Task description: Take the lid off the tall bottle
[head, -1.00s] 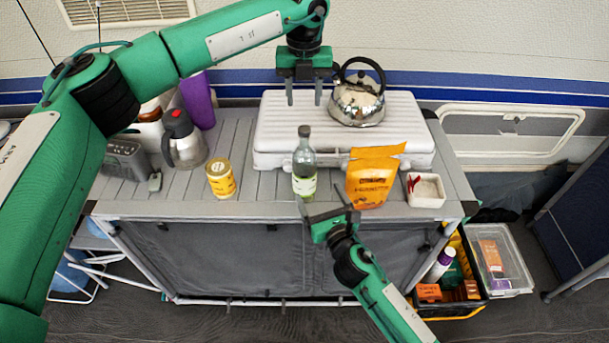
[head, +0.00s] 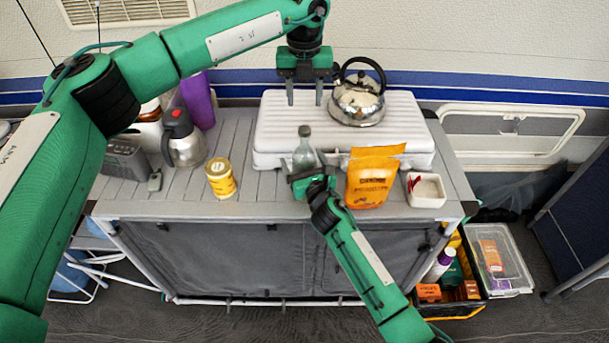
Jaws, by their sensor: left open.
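The tall bottle (head: 304,155) stands near the front edge of the table. It is clear glass with a grey lid (head: 304,131) on top; its lower, labelled part is hidden behind my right gripper. My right gripper (head: 304,180) is at the bottle's lower body, from the front. Whether its fingers touch or close on the glass cannot be seen. My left gripper (head: 305,96) is open and empty, fingers pointing down, above the pale case and behind the lid, apart from it.
A shiny kettle (head: 357,100) sits on the pale case (head: 275,125). An orange packet (head: 370,182) stands close right of the bottle, with a white tray (head: 427,188) beyond. A yellow jar (head: 221,180) and a steel jug (head: 184,145) stand left. Table between jar and bottle is clear.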

